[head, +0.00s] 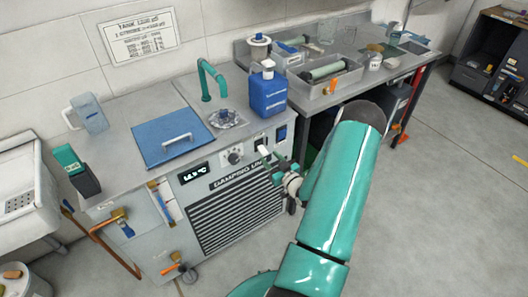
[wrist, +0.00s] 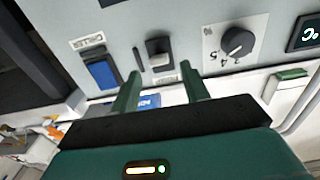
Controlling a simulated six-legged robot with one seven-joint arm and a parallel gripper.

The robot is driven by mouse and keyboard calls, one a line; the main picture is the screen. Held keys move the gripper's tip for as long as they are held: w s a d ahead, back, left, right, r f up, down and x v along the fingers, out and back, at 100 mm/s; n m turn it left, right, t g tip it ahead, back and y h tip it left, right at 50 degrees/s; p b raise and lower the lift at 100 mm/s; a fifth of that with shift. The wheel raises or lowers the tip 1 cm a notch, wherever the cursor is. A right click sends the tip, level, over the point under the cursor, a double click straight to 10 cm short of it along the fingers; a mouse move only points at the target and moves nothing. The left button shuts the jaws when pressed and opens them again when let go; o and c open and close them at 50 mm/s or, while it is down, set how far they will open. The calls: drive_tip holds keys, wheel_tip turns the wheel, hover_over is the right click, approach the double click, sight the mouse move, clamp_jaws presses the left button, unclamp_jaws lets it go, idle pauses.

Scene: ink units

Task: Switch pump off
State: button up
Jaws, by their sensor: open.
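The front panel of the grey bath unit (head: 228,135) carries the controls. In the wrist view a black rocker switch (wrist: 159,50) with a light lower part stands out between and just beyond my fingertips. In the head view my gripper (head: 272,163) is close to the panel, partly hidden by my arm.
A numbered black knob (wrist: 238,41) and a temperature display (head: 194,172) share the panel. A blue jug (head: 268,95), a blue lid (head: 172,140) and a green pipe (head: 211,78) stand on top. The floor at right is mostly clear.

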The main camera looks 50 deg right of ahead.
sight(265, 152)
drive_tip(key=x, duration=0.5)
drive_tip(key=shift+w, duration=0.1)
drive_tip(key=shift+c, duration=0.3)
